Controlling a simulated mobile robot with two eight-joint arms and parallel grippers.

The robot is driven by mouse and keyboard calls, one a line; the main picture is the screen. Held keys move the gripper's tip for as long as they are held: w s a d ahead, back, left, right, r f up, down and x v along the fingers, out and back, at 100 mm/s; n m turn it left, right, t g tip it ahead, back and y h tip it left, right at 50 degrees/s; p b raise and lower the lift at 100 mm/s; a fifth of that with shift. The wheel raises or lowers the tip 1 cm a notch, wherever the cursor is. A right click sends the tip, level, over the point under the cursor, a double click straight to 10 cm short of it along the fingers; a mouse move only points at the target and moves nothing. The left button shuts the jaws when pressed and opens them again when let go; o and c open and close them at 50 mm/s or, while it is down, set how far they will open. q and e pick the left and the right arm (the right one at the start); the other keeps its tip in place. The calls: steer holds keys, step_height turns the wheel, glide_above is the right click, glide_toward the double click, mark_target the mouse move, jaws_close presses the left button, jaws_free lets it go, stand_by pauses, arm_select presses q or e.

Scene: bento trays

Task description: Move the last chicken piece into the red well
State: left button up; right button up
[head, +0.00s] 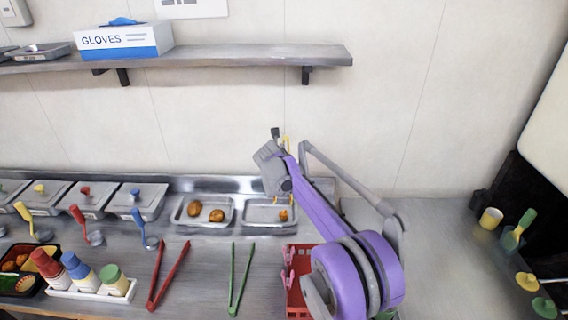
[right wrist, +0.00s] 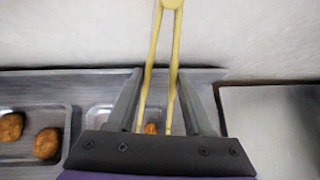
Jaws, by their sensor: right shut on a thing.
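My right gripper (head: 272,160) is shut on yellow tongs (right wrist: 152,62), which point down over the right metal tray (head: 248,221). A small orange-brown piece (head: 283,215) shows at the tongs' lower end. It also shows between the tong arms in the right wrist view (right wrist: 151,128). I cannot tell whether the tongs grip it or it lies in the tray. Two brown chicken pieces (head: 195,208) lie in the metal tray to the left. A dark bento tray (head: 40,288) with red and green parts and some food is cut off at the left edge. My left gripper is out of view.
Red tongs (head: 168,274) and green tongs (head: 240,278) lie on the counter. A white caddy (head: 92,292) with several bottles stands beside the bento tray. A red basket (head: 294,300) is partly behind my arm. Lidded containers (head: 138,200) line the back left. The right counter is mostly clear.

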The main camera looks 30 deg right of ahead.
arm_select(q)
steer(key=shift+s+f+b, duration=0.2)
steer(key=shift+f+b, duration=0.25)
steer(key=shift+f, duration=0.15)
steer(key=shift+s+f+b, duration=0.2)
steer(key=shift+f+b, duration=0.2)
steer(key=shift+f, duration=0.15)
arm_select(e)
steer(key=shift+f, duration=1.7)
steer(key=shift+f, duration=0.1)
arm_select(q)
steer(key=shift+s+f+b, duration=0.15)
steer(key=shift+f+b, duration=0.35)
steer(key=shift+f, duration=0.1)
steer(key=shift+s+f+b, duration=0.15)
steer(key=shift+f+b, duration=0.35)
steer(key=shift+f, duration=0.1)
arm_select(e)
step_height(320, 180, down, 3)
steer(key=shift+f, duration=0.1)
steer(key=shift+c, duration=0.2)
jaws_close()
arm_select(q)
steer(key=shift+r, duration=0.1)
